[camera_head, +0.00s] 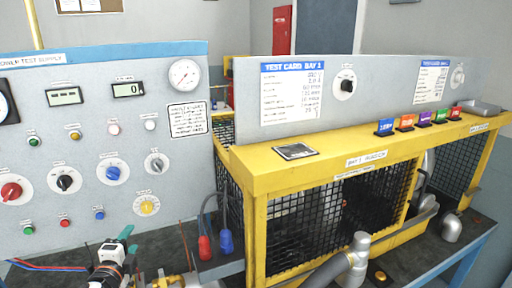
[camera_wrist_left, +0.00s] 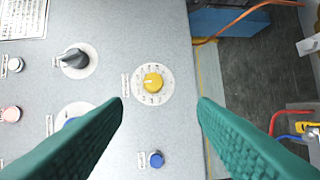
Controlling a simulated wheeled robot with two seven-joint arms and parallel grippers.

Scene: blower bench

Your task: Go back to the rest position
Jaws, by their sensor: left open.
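My left gripper (camera_head: 130,240) shows at the lower left of the head view, in front of the lower part of the grey control panel (camera_head: 190,245). Its teal fingers are spread wide with nothing between them. In the left wrist view the open left gripper (camera_wrist_left: 161,101) faces the panel. The yellow knob (camera_wrist_left: 153,82) lies in the gap between the fingertips, apart from both fingers. The same yellow knob (camera_head: 149,205) shows above the gripper in the head view. My right gripper is in neither view.
Right of the panel stands a yellow-framed mesh guard (camera_head: 330,165). Red (camera_head: 205,247) and blue (camera_head: 225,241) cable plugs are near the panel's lower right. A grey pipe (camera_head: 352,262) is at the front.

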